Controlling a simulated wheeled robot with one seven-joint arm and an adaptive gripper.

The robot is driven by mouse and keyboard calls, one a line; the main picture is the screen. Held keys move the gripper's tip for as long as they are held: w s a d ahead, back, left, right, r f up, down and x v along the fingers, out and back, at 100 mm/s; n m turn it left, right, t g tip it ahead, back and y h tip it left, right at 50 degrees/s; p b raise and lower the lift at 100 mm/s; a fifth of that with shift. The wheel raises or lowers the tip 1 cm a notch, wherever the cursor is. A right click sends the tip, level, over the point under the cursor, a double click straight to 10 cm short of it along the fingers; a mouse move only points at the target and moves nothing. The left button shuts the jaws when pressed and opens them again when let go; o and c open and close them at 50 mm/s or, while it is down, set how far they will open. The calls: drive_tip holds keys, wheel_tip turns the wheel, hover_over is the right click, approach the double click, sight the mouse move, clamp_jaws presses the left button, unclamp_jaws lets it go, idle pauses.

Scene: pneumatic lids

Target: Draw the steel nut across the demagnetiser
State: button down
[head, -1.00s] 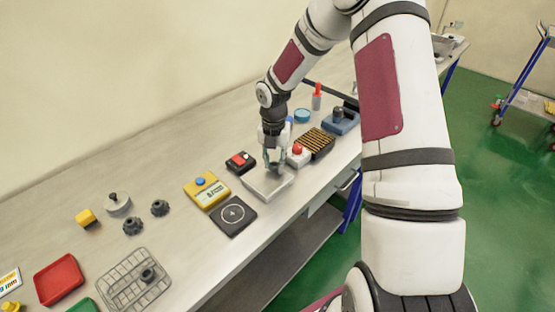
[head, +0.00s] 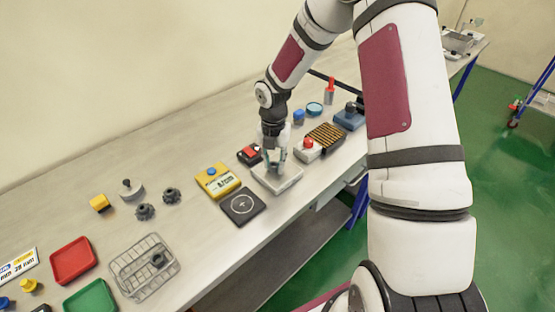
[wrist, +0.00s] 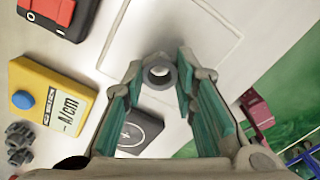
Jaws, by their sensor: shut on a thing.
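My gripper (head: 276,168) points down over a flat light-grey block, which looks like the demagnetiser (head: 289,183). In the wrist view the gripper (wrist: 159,78) is shut on a dark grey ring-shaped steel nut (wrist: 158,73), held between the teal finger pads. The block's pale top with a thin square outline (wrist: 205,30) fills the upper middle of that view. The nut is over this top; I cannot tell whether it touches. In the head view the fingers hide the nut.
A yellow meter (head: 222,186), black pad (head: 243,206) and red-black switch box (head: 249,155) stand close left. A red-button box (head: 307,150) and striped block (head: 327,137) stand right. A wire basket (head: 135,274) and red tray (head: 72,261) are farther left.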

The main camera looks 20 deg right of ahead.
drive_tip(key=shift+s+a+p, duration=0.1)
drive_tip(key=shift+s+a, duration=0.25)
drive_tip(key=shift+a, duration=0.65)
drive_tip(key=shift+s+a+p, duration=0.1)
drive_tip(key=shift+s+a, duration=0.2)
drive_tip(key=shift+a, duration=0.75)
drive_tip(key=shift+s+a+p, duration=0.1)
drive_tip(key=shift+s+a, duration=0.25)
drive_tip(key=shift+a, duration=0.65)
drive_tip(key=shift+a+r, duration=0.15)
drive_tip(key=shift+s+a+r+p, duration=0.25)
drive_tip(key=shift+a+r+p, duration=0.25)
drive_tip(key=shift+r, duration=0.45)
drive_tip(key=shift+a+r+p, duration=0.1)
drive_tip(key=shift+r+p, duration=0.35)
drive_tip(key=shift+r, duration=1.4)
drive_tip(key=shift+r, duration=0.1)
